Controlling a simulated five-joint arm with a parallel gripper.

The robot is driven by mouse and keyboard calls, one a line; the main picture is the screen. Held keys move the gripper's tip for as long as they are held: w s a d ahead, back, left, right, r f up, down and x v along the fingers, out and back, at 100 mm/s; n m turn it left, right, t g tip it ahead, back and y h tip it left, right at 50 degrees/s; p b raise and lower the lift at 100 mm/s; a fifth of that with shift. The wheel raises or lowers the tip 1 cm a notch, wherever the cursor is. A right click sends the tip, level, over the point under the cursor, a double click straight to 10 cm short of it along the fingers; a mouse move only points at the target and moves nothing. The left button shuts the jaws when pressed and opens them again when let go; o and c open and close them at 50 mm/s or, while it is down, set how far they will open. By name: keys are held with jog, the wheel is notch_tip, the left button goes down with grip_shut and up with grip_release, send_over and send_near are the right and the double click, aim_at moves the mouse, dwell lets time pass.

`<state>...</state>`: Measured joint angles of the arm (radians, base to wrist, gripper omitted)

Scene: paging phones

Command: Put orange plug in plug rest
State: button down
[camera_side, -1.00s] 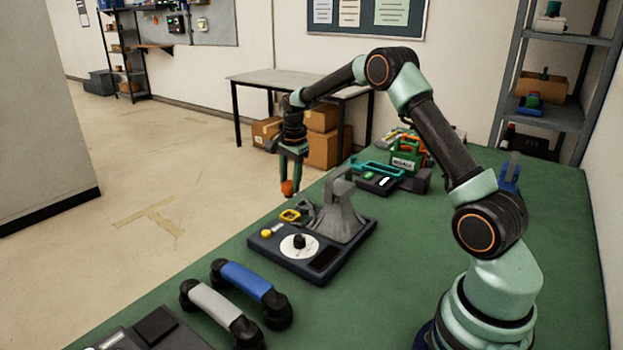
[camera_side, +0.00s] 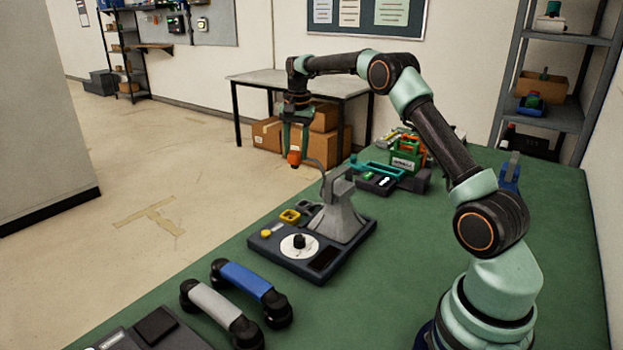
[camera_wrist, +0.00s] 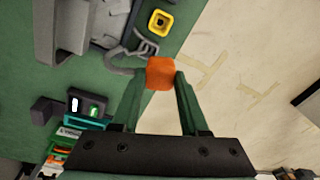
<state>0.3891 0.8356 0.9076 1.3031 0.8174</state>
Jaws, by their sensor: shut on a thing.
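The orange plug (camera_side: 294,157) is held between the fingertips of my gripper (camera_side: 294,146), raised above the far left edge of the green table. A grey cord runs from the plug toward the phone base. In the wrist view the plug (camera_wrist: 160,73) sits between the two green fingers, with the cord at its left. A yellow square ring with a dark opening, which looks like the plug rest (camera_side: 290,215), is on the dark phone base (camera_side: 268,246). It also shows at the top of the wrist view (camera_wrist: 159,22). The plug is above and apart from it.
A grey cradle tower (camera_side: 340,215) stands on the base beside the ring. Blue (camera_side: 245,279) and grey (camera_side: 214,305) handsets lie in front. A teal-framed device (camera_side: 376,170) and a green and orange one (camera_side: 405,157) stand behind. The floor lies beyond the table's left edge.

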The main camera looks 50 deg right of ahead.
jog(key=shift+s+d+f+n, duration=0.1)
jog(key=shift+d+f+n, duration=0.65)
jog(key=shift+f, duration=1.6)
jog(key=shift+d+f+n, duration=0.4)
jog(key=shift+f+n, duration=0.65)
jog(key=shift+f, duration=1.3)
jog(key=shift+s+d+f+n, duration=0.1)
jog(key=shift+d+f+n, duration=0.65)
jog(key=shift+f, duration=1.6)
jog(key=shift+a+f+g, duration=0.15)
jog(key=shift+f+g, duration=0.1)
jog(key=shift+g, duration=0.05)
jog(key=shift+c, duration=2.1)
grip_release()
